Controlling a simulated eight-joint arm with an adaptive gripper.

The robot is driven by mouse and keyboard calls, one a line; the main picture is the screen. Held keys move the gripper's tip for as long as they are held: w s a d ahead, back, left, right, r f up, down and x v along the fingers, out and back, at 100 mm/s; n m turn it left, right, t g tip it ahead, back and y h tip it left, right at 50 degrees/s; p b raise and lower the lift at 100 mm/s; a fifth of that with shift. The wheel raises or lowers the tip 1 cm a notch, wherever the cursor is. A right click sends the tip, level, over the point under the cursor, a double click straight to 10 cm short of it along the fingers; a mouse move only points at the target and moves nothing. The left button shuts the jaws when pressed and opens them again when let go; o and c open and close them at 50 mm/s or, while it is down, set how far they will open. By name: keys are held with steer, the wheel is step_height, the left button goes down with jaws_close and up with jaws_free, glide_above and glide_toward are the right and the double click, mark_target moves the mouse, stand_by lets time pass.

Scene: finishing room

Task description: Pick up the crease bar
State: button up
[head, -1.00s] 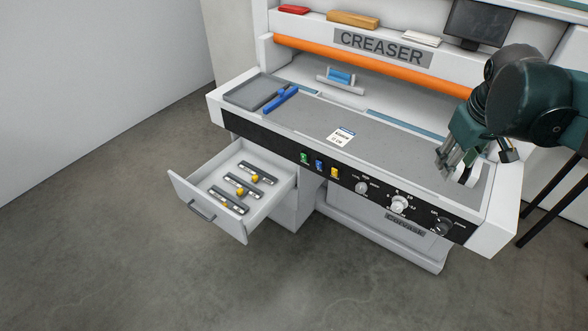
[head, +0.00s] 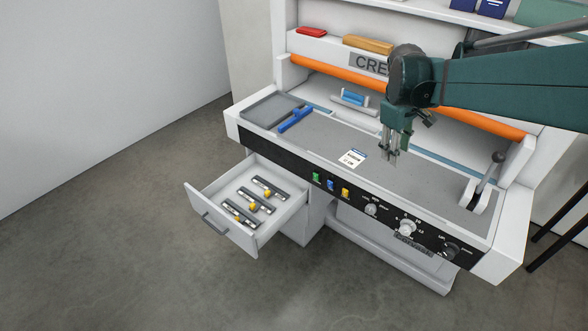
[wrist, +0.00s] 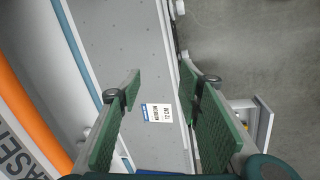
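I cannot tell by label which is the crease bar. A blue bar-like tool (head: 296,120) lies on the machine bed beside the grey tray. My gripper (head: 390,158) hangs over the middle of the bed, right of the printed card, and well apart from the drawer. In the wrist view my gripper (wrist: 160,80) has its two green pads apart with nothing between them.
The open drawer (head: 222,222) juts out at the front left; its edge shows in the wrist view (wrist: 265,127). A card (head: 352,158) lies on the grey bed (head: 440,184). A lever (head: 488,178) stands at the right end. An orange roller (head: 335,76) runs along the back.

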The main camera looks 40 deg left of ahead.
steer(key=a+f+n+h+p, duration=0.1)
steer(key=a+f+n+p, duration=0.15)
steer(key=a, duration=0.55)
steer(key=a+f+n+p, duration=0.1)
steer(key=a+f, duration=0.3)
steer(key=a, duration=0.4)
steer(key=g+y+b, duration=0.2)
steer(key=b, duration=0.7)
glide_above(266, 191)
steer(key=shift+m, duration=0.25)
steer(key=f, duration=3.3)
steer(key=shift+w+d+f, duration=0.1)
steer(key=shift+d+f, duration=0.2)
steer(key=shift+a+f, duration=0.2)
steer(key=shift+a, duration=0.15)
steer(key=shift+f+b, duration=0.35)
steer(key=shift+f, duration=0.95)
